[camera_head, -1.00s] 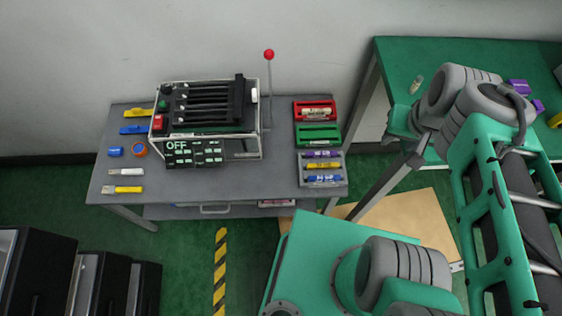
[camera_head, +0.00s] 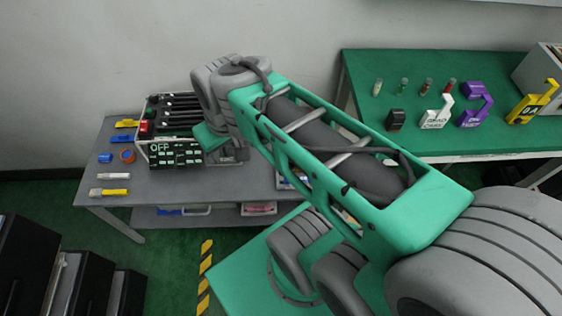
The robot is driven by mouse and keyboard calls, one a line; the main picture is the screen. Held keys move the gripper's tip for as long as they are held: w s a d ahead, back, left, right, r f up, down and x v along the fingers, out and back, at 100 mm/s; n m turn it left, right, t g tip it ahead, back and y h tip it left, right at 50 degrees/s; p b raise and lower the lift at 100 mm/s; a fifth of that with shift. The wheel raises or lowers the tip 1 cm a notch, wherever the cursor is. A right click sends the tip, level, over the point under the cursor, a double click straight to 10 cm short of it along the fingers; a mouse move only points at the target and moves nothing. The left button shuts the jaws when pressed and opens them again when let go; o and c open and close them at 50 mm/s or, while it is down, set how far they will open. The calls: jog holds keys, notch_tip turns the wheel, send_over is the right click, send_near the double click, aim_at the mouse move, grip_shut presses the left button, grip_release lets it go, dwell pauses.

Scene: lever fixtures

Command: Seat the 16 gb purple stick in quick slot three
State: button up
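The slotted unit (camera_head: 178,154) stands on the grey bench at left, with dark parallel slots on top and a display reading OFF. Slot numbers are too small to read. My arm covers its right side. No purple stick is visible now. The tray (camera_head: 284,181) that held purple, yellow and blue sticks a second ago is almost wholly behind my arm. My gripper is not visible; the far end of my arm hangs over the right part of the unit and hides what lies below it.
The grey bench (camera_head: 150,195) holds yellow and blue sticks, a blue block, an orange ring and pale-ended sticks at left. A green table (camera_head: 440,140) at right carries small vials and white, purple and yellow stands. Dark cabinets (camera_head: 60,270) stand at lower left.

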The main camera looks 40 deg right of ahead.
jog(key=w+d+f+n+g+y+b, duration=0.1)
jog(key=w+d+f+n+b, duration=0.3)
jog(key=d+f+b, duration=0.5)
jog(key=w+d+f+n+y+b, duration=0.2)
jog(key=w+d+f+n+b, duration=0.1)
jog(key=d+f+b, duration=0.65)
jog(key=s+d+f+n, duration=0.1)
jog(key=d+f, duration=0.1)
jog(key=d, duration=0.1)
jog(key=s+d+f+n+b, duration=0.1)
jog(key=d+f, duration=0.2)
jog(key=d, duration=0.1)
jog(key=s+d+f+n+b, duration=0.1)
jog(key=d+f, duration=0.2)
jog(key=shift+d+f, duration=0.1)
jog(key=shift+d, duration=0.25)
jog(key=shift+n+y, duration=0.3)
jog(key=shift+n, duration=0.1)
jog(key=b+x, duration=0.1)
jog(key=x, duration=0.1)
jog(key=b+x, duration=0.1)
jog(key=x, duration=0.2)
jog(key=b+x, duration=0.1)
jog(key=x, duration=0.1)
jog(key=shift+s+d+f, duration=0.25)
jog(key=shift+s+f, duration=0.1)
jog(key=shift+f, duration=0.05)
jog(key=shift+r, duration=0.1)
jog(key=shift+c, duration=0.2)
grip_shut()
